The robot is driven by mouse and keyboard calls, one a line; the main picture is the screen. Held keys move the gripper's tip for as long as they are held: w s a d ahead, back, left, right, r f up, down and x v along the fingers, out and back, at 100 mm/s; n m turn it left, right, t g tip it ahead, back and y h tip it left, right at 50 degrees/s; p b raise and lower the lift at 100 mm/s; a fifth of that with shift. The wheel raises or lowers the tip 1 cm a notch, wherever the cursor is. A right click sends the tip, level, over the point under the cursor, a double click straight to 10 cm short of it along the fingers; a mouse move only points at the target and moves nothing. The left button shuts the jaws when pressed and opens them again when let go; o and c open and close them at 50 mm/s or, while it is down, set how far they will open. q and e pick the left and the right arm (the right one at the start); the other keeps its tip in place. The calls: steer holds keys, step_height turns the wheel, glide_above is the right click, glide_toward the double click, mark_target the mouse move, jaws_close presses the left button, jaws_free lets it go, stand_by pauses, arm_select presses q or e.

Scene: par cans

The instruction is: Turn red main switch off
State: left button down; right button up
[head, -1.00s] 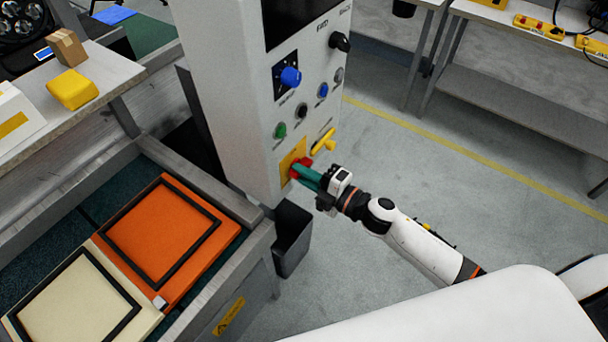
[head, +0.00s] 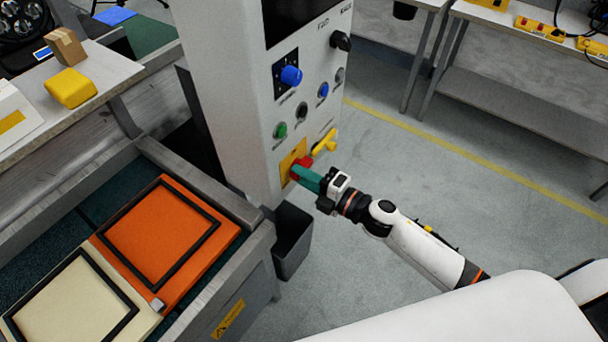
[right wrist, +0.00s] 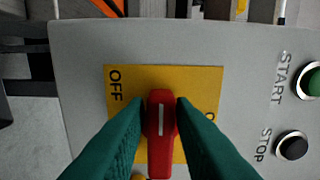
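The red main switch handle (right wrist: 161,125) sits on a yellow plate (right wrist: 205,85) on the grey control panel. "OFF" is printed at the plate's upper left in the right wrist view; the label at its right is partly covered by a finger. The handle's white line runs up and down in that view. In the head view the red handle (head: 303,162) shows on the yellow plate low on the machine column. My right gripper (right wrist: 160,108) has its green fingers on either side of the handle, apparently shut on it; it also shows in the head view (head: 303,174). My left gripper is out of view.
A green START button (right wrist: 313,82) and black STOP button (right wrist: 292,146) sit beside the plate. A yellow handle (head: 325,143) juts from the column close to my right gripper. A grey bin (head: 291,245) stands below. The floor to the right is clear.

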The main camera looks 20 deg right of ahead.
steer(key=shift+o, duration=1.3)
steer(key=b+v, duration=0.2)
steer(key=v, duration=1)
steer(key=shift+b, duration=0.35)
